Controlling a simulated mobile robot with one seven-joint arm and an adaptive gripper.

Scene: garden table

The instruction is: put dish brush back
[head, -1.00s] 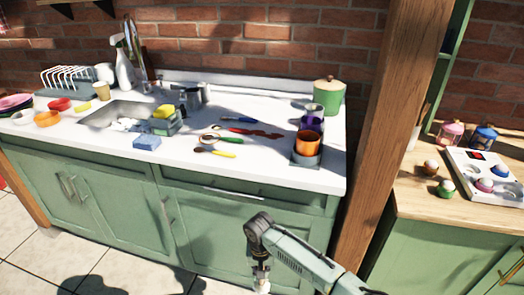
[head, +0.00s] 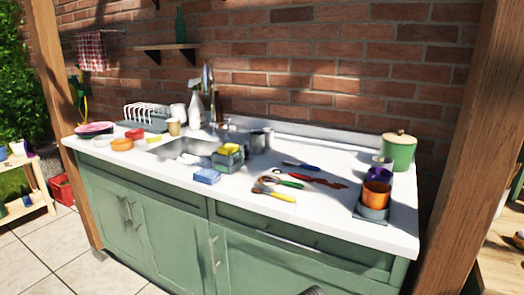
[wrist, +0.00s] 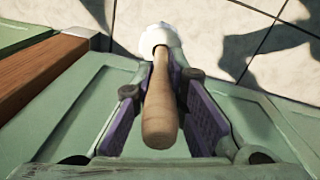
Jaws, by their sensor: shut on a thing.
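In the wrist view, my gripper (wrist: 163,72) is shut on the wooden handle of the dish brush (wrist: 160,108). The handle's rounded end points toward the camera and the white head lies at the far end, beyond the fingertips. The brush hangs over the tiled floor in front of green cabinet doors. In the head view, neither my gripper nor the brush shows. A grey caddy (head: 226,164) with a yellow sponge (head: 230,149) on it stands beside the sink (head: 186,147) on the white counter (head: 340,222).
A blue sponge (head: 207,176) lies near the counter's front edge. Several utensils (head: 285,184) lie mid-counter. Stacked cups (head: 376,193) and a green pot (head: 398,154) stand at the right. A dish rack (head: 147,117) and bowls are at the left. A wooden post (head: 465,135) rises at the right.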

